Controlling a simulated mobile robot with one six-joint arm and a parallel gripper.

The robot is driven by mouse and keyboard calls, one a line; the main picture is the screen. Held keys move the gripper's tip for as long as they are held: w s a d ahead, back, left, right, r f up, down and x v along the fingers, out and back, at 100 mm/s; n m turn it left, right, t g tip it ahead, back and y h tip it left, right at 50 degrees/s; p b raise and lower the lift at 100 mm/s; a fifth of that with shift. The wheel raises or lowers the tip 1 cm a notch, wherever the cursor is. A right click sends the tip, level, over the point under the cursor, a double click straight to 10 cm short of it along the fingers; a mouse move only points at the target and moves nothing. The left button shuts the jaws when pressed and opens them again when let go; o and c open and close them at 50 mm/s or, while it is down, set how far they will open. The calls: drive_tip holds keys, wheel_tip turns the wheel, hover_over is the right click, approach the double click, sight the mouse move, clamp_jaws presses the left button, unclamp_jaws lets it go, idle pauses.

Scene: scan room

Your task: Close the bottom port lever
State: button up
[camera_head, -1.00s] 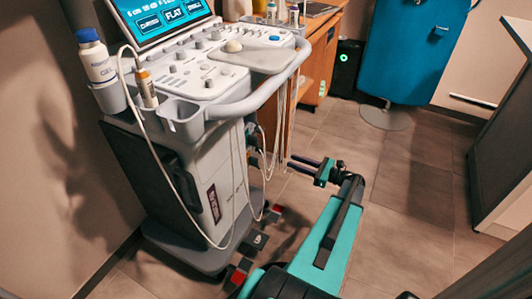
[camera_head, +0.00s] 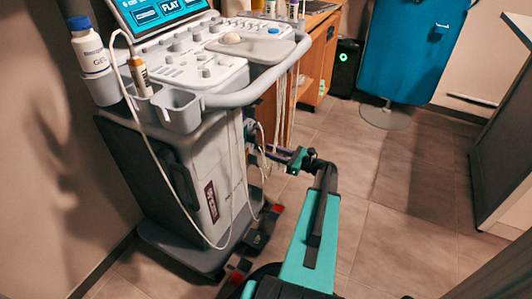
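The ultrasound cart (camera_head: 200,165) stands at the left. Its ports are on the right side face, seen nearly edge-on, with small connectors (camera_head: 252,132) and hanging cables there. I cannot make out the bottom port lever or its position. My gripper (camera_head: 262,152) points left at this port side, low beside the connectors. Its two dark fingers look apart, with their tips close to the cart's side among the cables. Whether they touch anything is not clear.
White cables (camera_head: 236,170) hang down the cart's side near my gripper. Red-marked casters (camera_head: 276,209) stick out at the cart's base. A wooden cabinet (camera_head: 318,55) stands behind, and a blue chair (camera_head: 410,50) is at the back. The tiled floor to the right is clear.

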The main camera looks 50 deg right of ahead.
drive_tip(key=shift+x, duration=1.1)
clamp_jaws()
